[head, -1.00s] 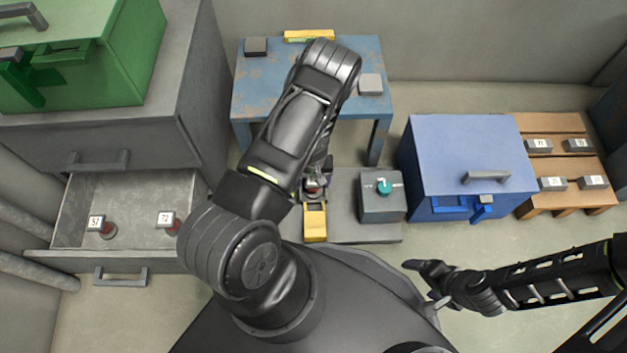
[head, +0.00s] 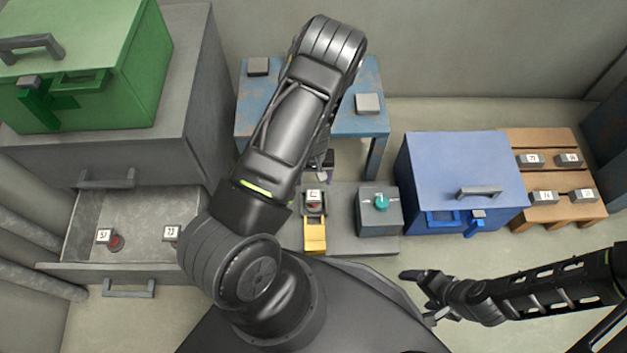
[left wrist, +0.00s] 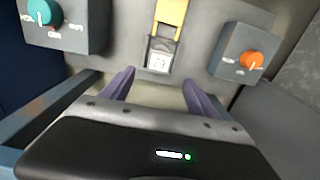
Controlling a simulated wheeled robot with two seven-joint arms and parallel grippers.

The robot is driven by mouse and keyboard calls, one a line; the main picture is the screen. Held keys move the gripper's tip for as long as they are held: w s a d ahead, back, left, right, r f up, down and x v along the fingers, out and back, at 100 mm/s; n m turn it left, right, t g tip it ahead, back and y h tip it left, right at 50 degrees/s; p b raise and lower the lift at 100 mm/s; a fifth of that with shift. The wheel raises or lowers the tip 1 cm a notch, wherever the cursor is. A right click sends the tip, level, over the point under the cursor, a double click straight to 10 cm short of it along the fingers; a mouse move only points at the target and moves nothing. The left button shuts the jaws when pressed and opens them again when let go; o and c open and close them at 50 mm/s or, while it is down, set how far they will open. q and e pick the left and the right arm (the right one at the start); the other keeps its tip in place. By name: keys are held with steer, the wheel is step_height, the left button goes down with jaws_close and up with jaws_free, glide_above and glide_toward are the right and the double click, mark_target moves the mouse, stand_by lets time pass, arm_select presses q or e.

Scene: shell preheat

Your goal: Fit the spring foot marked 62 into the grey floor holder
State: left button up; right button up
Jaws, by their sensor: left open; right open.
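A small block with a white label (head: 313,195) and a red part under it sits in the grey floor holder, which has a yellow lever (head: 315,236) in front. In the left wrist view the labelled block (left wrist: 159,62) shows beyond my fingertips; its number is too blurred to be sure of. My left gripper (left wrist: 158,80) is open and empty, apart from the block; the arm mostly hides it in the head view. My right gripper (head: 415,285) is open and empty over the floor. Two more labelled spring feet (head: 105,237) (head: 170,234) stand in the open drawer.
A teal-knob box (head: 380,208) stands right of the holder; an orange-knob box (left wrist: 243,55) shows in the wrist view. Around are a blue cabinet (head: 465,165), a wooden rack (head: 550,150) with labelled grey blocks, a blue table (head: 250,115) and a green box (head: 150,60).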

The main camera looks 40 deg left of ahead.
stand_by(0.8)
arm_select(q)
steer(key=s+d+m, duration=0.2)
steer(key=s+d, duration=0.6)
steer(key=d, duration=0.1)
steer(key=s+d+r+m+h, duration=0.1)
steer(key=s+d+r+h, duration=0.1)
steer(key=d, duration=0.5)
steer(key=s+d+r+m+t+h, duration=0.1)
steer(key=s+d+r+m, duration=0.1)
steer(key=d, duration=0.5)
step_height(320, 180, up, 2)
steer(key=shift+s+d+h, duration=0.25)
steer(key=shift+s+h, duration=0.15)
steer(key=shift+s, duration=0.1)
steer(key=shift+r, duration=0.1)
step_height(320, 180, up, 27)
steer(key=s+d+p, duration=0.1)
steer(key=p, duration=2.6)
steer(key=shift+s+d+m, duration=0.15)
steer(key=shift+s+m, duration=0.05)
steer(key=shift+m, duration=0.1)
